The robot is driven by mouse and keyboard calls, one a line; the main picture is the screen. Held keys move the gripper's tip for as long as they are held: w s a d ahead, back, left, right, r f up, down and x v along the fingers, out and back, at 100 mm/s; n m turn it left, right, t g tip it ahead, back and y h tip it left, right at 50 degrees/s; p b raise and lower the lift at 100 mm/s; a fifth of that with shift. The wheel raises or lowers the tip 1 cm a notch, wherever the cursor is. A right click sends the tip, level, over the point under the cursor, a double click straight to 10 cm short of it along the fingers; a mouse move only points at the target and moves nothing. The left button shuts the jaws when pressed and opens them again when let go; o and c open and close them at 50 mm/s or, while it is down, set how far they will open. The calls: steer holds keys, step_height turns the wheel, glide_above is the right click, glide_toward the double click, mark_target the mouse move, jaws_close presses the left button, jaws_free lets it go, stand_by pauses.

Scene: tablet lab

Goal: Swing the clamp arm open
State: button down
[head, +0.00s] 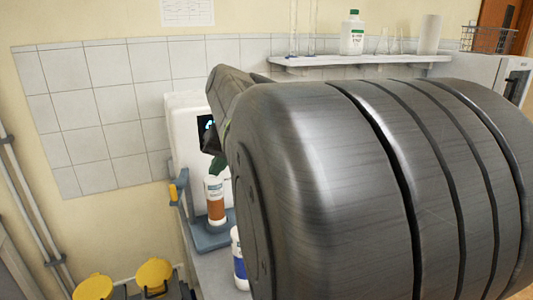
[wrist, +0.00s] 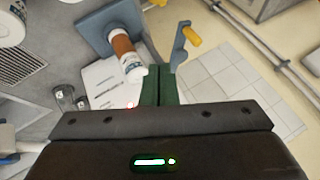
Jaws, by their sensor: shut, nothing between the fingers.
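The clamp arm (head: 182,205) is a blue-grey bar with a yellow grip (head: 173,192), at the left edge of the blue-grey base (head: 212,238). In the wrist view the clamp arm (wrist: 179,50) and its yellow grip (wrist: 192,35) lie just right of my fingertips. A bottle with a brown band (head: 215,203) stands upright on the base; it also shows left of my fingertips in the wrist view (wrist: 125,48). My gripper (wrist: 159,70) has green fingers, shut and empty. In the head view my gripper (head: 217,167) is partly hidden by my arm, near the bottle's top.
A white machine (head: 185,115) with a dark screen stands behind the base. A blue-and-white bottle (head: 239,262) is on the bench, partly hidden by my arm. Yellow-lidded bins (head: 153,273) stand below at left. A shelf (head: 350,61) holds glassware.

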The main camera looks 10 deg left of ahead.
steer(key=p, duration=0.1)
glide_toward(178, 197)
step_height(178, 197, down, 3)
steer(key=w+d, duration=0.2)
steer(key=a, duration=0.1)
steer(key=a+p, duration=0.1)
steer(key=s+a, duration=0.1)
steer(key=a, duration=0.1)
steer(key=shift+f+p, duration=0.25)
steer(key=shift+p, duration=0.1)
steer(key=a, duration=0.1)
steer(key=s+a, duration=0.1)
steer(key=a, duration=0.1)
steer(key=shift+a, duration=0.3)
